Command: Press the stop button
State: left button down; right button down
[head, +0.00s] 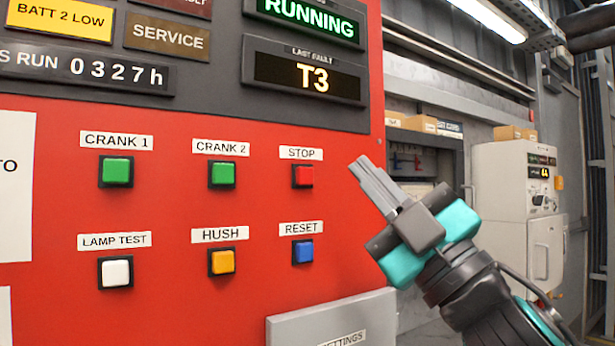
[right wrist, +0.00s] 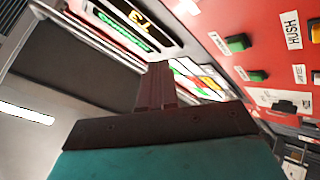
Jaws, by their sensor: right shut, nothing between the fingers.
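The stop button (head: 303,176) is a red square button in a black frame, under a white STOP label, on the red panel in the head view. My right gripper (head: 362,166) comes in from the lower right, its fingers together and pointing up and left. In the picture its tips lie to the right of the stop button and a little higher, apart from it. Its closed fingers (right wrist: 156,85) also show in the right wrist view, where I cannot make out the stop button for certain. My left gripper is not in view.
Green CRANK 1 (head: 116,172) and CRANK 2 (head: 222,174) buttons sit left of stop. White LAMP TEST (head: 116,272), orange HUSH (head: 222,262) and blue RESET (head: 303,252) buttons are below. A grey SETTINGS box (head: 300,327) is at the bottom. A display (head: 303,32) reads RUNNING.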

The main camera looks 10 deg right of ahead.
jog(key=shift+w+a, duration=0.5)
jog(key=shift+w, duration=0.85)
jog(key=shift+w+a, duration=0.5)
jog(key=shift+w, duration=0.85)
jog(key=shift+w+a, duration=0.5)
jog(key=shift+w, duration=0.85)
jog(key=shift+w, duration=0.15)
jog(key=shift+w+a, duration=0.15)
jog(key=shift+w, duration=0.15)
jog(key=shift+w+a, duration=0.15)
jog(key=shift+w, duration=0.3)
jog(key=shift+s, duration=0.1)
jog(key=shift+s+d, duration=0.3)
jog(key=shift+s, duration=0.45)
jog(key=shift+s+d+p, duration=0.15)
jog(key=shift+s+d, duration=0.15)
jog(key=shift+s, duration=0.5)
jog(key=shift+s+d+p, duration=0.2)
jog(key=shift+s+d, duration=0.05)
jog(key=shift+s, duration=0.55)
jog(key=shift+s+d+p, duration=0.15)
jog(key=shift+s+d, duration=0.15)
jog(key=shift+s, duration=0.5)
